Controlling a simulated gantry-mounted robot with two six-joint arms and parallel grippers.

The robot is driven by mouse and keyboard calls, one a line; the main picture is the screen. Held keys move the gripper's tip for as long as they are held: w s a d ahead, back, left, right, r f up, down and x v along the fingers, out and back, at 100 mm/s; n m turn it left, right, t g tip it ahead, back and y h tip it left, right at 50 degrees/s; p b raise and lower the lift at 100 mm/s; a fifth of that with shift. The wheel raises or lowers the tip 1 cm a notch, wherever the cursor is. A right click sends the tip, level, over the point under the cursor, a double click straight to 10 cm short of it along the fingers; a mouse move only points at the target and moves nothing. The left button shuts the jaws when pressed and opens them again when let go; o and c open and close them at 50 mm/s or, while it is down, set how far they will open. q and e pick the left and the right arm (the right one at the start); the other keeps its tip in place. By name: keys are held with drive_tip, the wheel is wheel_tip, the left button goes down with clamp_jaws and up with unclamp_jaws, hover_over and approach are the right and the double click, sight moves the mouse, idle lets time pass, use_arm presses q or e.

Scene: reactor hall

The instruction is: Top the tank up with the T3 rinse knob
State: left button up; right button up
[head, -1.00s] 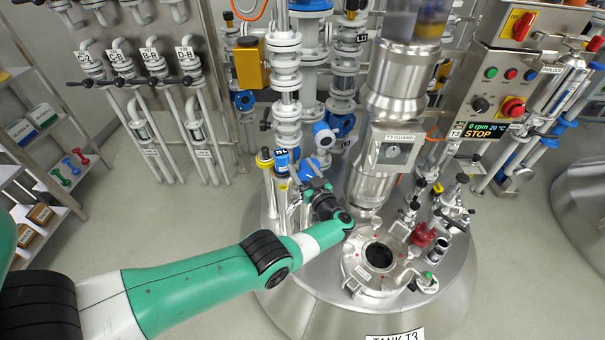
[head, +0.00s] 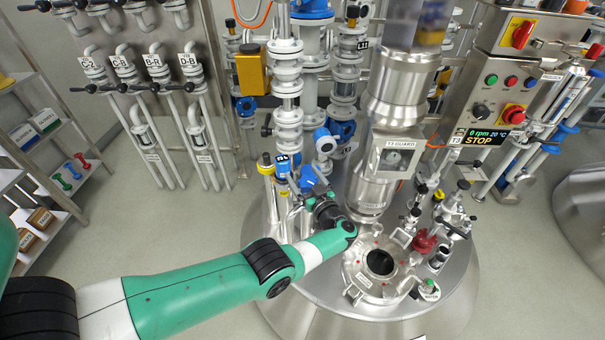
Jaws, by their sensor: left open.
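Tank T3's steel top (head: 325,277) fills the lower middle of the head view, with a round open hatch (head: 357,276) in it. A green knob (head: 430,283) with a white label sits at the hatch's right edge; the label is too small to read surely, so I cannot tell if it is the rinse knob. My left arm comes in from the left. Its open gripper (head: 300,188) points away behind the wrist, close to the blue-topped fittings (head: 283,168) left of the hatch. The fingertips are small and partly hidden; I see nothing held. My right gripper is not in view.
The steel column with the T3 guard box (head: 394,156) stands behind the hatch. A red fitting (head: 424,241) and several valves crowd its right. The control panel display (head: 483,134) reads 0 rpm, 20 °C, STOP. Clear floor lies left of the tank.

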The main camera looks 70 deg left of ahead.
use_arm(q)
drive_tip(key=d+p, duration=0.1)
drive_tip(key=d, duration=1)
drive_tip(key=shift+p, duration=0.3)
drive_tip(key=shift+w+r, duration=0.1)
drive_tip(key=shift+w, duration=0.05)
